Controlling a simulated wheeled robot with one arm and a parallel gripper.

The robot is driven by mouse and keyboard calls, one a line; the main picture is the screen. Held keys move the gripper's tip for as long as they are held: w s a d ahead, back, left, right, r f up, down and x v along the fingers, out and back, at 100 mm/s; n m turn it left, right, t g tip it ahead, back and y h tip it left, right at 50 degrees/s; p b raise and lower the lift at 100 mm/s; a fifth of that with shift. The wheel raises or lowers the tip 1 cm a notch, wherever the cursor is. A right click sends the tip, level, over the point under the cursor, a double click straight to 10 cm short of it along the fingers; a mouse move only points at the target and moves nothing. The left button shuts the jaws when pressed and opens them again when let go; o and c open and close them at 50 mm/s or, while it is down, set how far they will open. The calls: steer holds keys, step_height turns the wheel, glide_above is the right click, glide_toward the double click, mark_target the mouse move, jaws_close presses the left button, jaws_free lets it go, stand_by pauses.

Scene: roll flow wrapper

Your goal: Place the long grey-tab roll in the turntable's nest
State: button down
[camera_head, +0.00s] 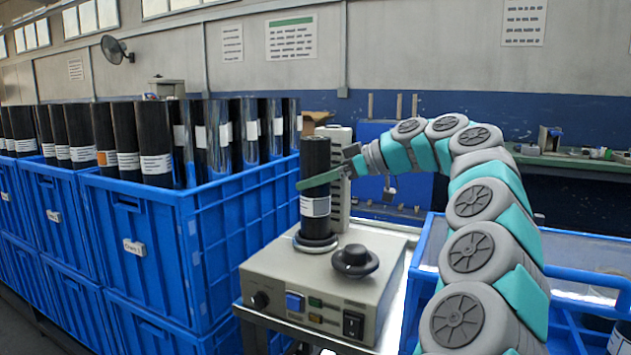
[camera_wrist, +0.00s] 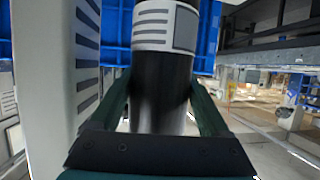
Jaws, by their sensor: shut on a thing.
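A long black roll (camera_head: 316,158) with a white label low on its side stands upright over the round dark turntable nest (camera_head: 315,243) of the beige machine. My gripper (camera_head: 322,180) is shut around the roll's middle from the right, with its green fingers across it. In the wrist view the black roll (camera_wrist: 160,85) lies between my two green fingers (camera_wrist: 160,112), its label beyond them. The roll's lower end looks close to or in the nest; I cannot tell whether it is fully seated. No grey tab can be made out.
The beige machine (camera_head: 325,283) has a black knob-like disc (camera_head: 354,261) in front of the nest and a grey vented column (camera_head: 341,185) close behind the roll. Blue crates (camera_head: 150,235) full of black rolls stand at left. Another blue crate (camera_head: 590,268) is at right.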

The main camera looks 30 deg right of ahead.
steer(key=shift+f, duration=0.1)
steer(key=shift+f, duration=0.1)
jaws_free()
steer(key=shift+f, duration=0.1)
steer(key=p+v, duration=0.2)
steer(key=v, duration=1)
stand_by(0.5)
